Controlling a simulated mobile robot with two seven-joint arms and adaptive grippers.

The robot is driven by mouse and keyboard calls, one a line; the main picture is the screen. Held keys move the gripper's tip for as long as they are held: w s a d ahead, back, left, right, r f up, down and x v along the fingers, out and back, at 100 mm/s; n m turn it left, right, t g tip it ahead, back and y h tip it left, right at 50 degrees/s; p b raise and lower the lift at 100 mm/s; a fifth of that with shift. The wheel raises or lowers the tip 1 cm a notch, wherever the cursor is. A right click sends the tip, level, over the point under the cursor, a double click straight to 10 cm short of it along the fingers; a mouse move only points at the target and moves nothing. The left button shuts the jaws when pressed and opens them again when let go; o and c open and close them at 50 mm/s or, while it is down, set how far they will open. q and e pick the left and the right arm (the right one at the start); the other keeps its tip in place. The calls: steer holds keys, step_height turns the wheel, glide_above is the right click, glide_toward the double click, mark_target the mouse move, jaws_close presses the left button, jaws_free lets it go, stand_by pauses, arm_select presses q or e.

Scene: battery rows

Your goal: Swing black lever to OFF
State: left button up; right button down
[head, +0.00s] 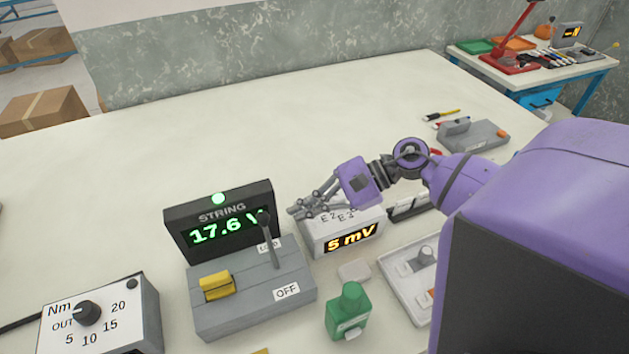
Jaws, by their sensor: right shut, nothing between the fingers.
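The black lever (271,246) rises nearly upright from a grey switch box (250,318), its tip in front of the STRING display. It stands by the partly covered LOAD label, away from the OFF label (286,291) at the front. A yellow handle (216,286) sits on the same box. My right gripper (294,212) is shut and empty, just right of the lever's tip in the picture and above the 5 mV meter (350,239). I cannot tell whether it touches the lever. My left gripper is not in view.
The STRING display (178,220) reads 17.6 V with a lit green lamp. A Nm dial box (128,320) is at the front left. A grey tray (398,294) lies further right.

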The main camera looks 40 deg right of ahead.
mark_target(269, 242)
steer(key=x, duration=0.4)
steer(key=shift+w+a+r+p, duration=0.1)
steer(key=shift+w+a+p, duration=0.05)
steer(key=shift+p, duration=0.2)
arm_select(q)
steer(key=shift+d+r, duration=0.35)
arm_select(e)
steer(key=shift+w+a+f, duration=0.2)
steer(key=shift+a+f, duration=0.2)
steer(key=shift+a, duration=0.1)
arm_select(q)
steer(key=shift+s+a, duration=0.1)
